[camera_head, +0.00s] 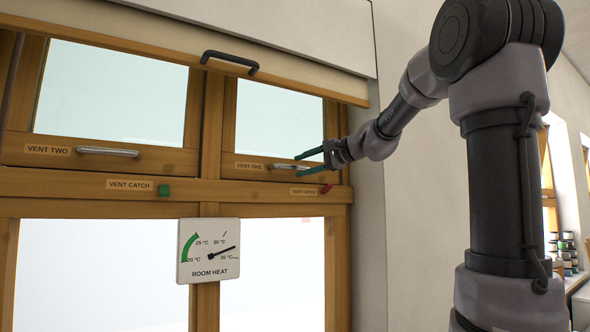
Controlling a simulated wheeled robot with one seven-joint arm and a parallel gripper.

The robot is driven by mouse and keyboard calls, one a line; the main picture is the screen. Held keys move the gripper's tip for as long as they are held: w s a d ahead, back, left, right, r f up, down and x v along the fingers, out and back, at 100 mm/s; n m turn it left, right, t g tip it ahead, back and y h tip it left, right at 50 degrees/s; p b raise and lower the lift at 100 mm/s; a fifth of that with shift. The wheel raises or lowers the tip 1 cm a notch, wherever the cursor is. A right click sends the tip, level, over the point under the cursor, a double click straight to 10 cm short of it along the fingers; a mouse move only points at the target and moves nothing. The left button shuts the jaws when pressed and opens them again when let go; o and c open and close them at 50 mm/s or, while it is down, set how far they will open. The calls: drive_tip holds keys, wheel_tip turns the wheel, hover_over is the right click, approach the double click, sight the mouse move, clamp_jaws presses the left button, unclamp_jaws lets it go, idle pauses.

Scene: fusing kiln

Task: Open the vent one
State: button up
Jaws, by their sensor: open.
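Vent one (278,115) is a small wood-framed pane at the upper right of the window, labelled "VENT ONE"; it looks closed in its frame. Its metal bar handle (284,166) lies along the bottom rail. My gripper (299,166) is open, its two teal fingers at the handle's right part, one above and one below it in the picture. I cannot tell whether they touch it. Below, a red vent catch (327,188) sits tilted beside its "VENT CATCH" label, close under the lower finger.
Vent two (112,90), with its own handle (107,152) and a green catch (164,190), is on the left. A blind (180,46) with a dark handle (230,62) hangs over the vents' tops. A room heat dial (208,251) is mounted below. The wall stands close right.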

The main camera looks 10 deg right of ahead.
sight(297, 167)
drive_tip(key=shift+x, duration=1.8)
drive_tip(key=shift+s, duration=0.1)
clamp_jaws()
